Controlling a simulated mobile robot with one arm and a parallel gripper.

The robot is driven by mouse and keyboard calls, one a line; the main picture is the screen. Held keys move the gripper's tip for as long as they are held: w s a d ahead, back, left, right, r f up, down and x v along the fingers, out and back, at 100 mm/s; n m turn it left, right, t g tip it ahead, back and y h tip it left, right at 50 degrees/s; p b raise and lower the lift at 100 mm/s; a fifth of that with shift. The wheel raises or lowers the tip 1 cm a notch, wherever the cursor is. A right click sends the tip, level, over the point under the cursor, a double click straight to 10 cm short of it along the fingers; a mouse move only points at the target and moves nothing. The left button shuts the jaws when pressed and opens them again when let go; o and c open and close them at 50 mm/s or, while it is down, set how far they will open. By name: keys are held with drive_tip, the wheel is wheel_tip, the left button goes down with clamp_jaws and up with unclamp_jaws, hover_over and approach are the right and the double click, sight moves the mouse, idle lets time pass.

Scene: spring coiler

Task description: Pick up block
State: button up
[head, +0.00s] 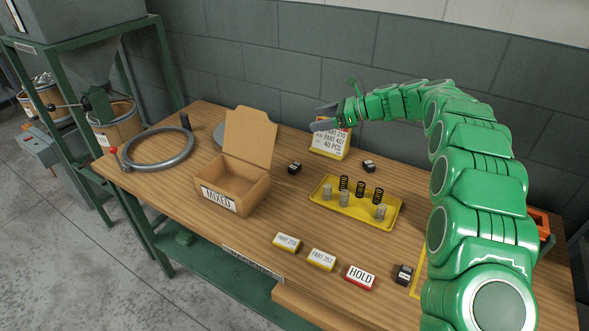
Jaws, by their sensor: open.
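My gripper (318,117) is at the end of my green arm near the back of the table. Several smaller blocks lie on the table: a white and yellow one (286,243), another white and yellow one (321,260), a white and red "HOLD" block (360,278), and small black blocks (403,274), (294,168) and (369,166). I cannot tell which is the task's block.
A yellow tray (327,209) holds several upright springs, black and silver. An open cardboard "MIXED" box (222,208) stands left of it, flap raised. A grey ring (157,163) lies at the far left. My arm hides much of the table's right side. A wall stands behind.

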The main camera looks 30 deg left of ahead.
approach(297, 166)
drive_tip(key=shift+x, duration=4.7)
drive_tip(key=shift+c, duration=0.5)
drive_tip(key=c, duration=1.2)
